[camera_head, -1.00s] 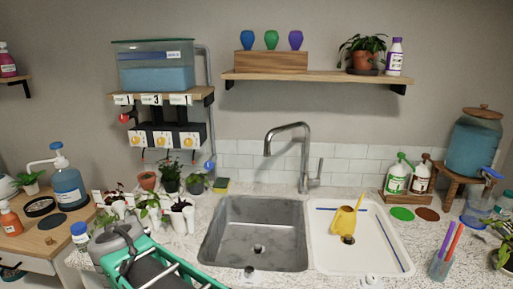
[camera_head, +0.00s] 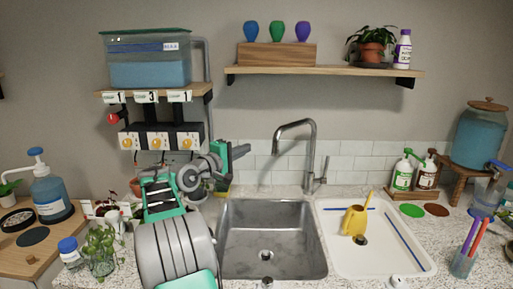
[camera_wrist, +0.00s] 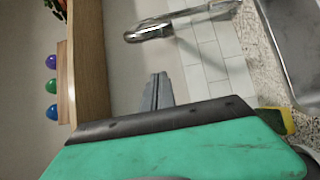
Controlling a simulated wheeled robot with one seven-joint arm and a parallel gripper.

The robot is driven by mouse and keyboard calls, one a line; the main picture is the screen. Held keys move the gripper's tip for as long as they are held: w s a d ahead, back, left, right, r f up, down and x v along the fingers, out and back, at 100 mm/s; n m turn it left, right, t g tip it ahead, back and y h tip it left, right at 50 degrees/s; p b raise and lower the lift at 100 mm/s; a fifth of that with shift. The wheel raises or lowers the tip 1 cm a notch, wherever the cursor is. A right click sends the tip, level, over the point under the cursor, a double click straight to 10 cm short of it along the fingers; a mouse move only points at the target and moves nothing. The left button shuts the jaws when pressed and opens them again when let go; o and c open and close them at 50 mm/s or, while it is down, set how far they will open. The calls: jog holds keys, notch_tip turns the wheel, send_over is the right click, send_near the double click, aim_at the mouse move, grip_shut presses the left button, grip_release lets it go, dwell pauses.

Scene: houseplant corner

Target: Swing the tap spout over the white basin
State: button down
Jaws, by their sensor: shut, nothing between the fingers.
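The chrome tap (camera_head: 311,165) stands behind the two basins, and its spout (camera_head: 294,124) points left, toward the side of the grey steel basin (camera_head: 250,235). The white basin (camera_head: 385,262) is on the right. My gripper (camera_head: 246,150) is shut and empty, to the left of the spout and apart from it. In the wrist view, the dark fingertips of my gripper (camera_wrist: 159,82) are together, and the spout (camera_wrist: 150,30) shows beyond them at the top.
Soap bottles (camera_head: 403,172) stand at right.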

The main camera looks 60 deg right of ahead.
jog(key=s+d+p, duration=0.2)
jog(key=d, duration=0.7)
jog(key=s+a, duration=0.2)
jog(key=s, duration=0.1)
jog(key=shift+s, duration=0.15)
